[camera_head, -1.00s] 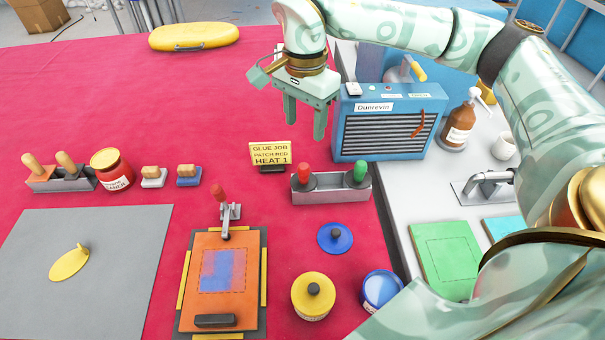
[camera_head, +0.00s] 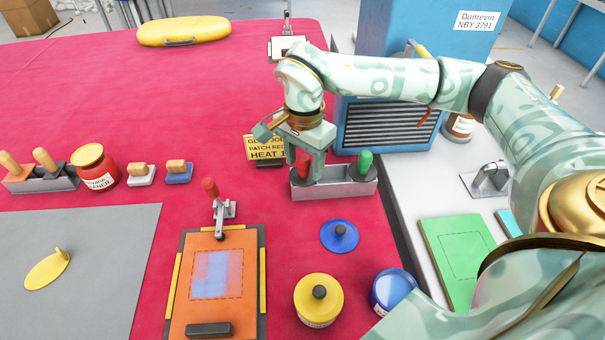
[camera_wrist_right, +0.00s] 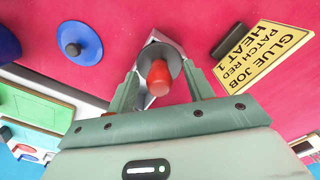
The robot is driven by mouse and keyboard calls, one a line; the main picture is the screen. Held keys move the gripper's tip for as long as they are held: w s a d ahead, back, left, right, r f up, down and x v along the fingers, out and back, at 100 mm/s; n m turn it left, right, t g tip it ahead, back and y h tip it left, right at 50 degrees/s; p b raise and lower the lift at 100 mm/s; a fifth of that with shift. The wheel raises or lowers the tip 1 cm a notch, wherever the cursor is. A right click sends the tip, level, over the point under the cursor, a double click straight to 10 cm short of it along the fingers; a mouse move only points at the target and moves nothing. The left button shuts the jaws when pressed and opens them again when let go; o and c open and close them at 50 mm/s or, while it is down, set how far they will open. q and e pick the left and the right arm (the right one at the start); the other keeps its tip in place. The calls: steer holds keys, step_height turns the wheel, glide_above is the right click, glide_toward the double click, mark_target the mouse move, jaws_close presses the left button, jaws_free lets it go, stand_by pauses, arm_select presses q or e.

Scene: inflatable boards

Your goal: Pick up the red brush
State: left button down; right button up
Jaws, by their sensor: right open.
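The red brush (camera_head: 303,164) stands upright in a grey metal holder (camera_head: 335,188), with a green-handled brush (camera_head: 364,162) at the holder's other end. My right gripper (camera_head: 305,170) is open and points down over the red brush, with a finger on either side of its handle. In the right wrist view the red handle (camera_wrist_right: 158,77) sits between the two spread fingertips (camera_wrist_right: 160,88), and gaps show on both sides. The brush's lower part is hidden in the holder. My left gripper is out of view.
A yellow sign (camera_head: 262,146) stands just left of the holder, partly behind my gripper. A blue heater (camera_head: 385,125) is behind it. A blue lid (camera_head: 339,237), a yellow pot (camera_head: 318,300) and a clamped orange board (camera_head: 190,310) lie nearer.

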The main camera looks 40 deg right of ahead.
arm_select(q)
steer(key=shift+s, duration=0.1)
arm_select(e)
steer(key=shift+r, duration=0.1)
jaws_close()
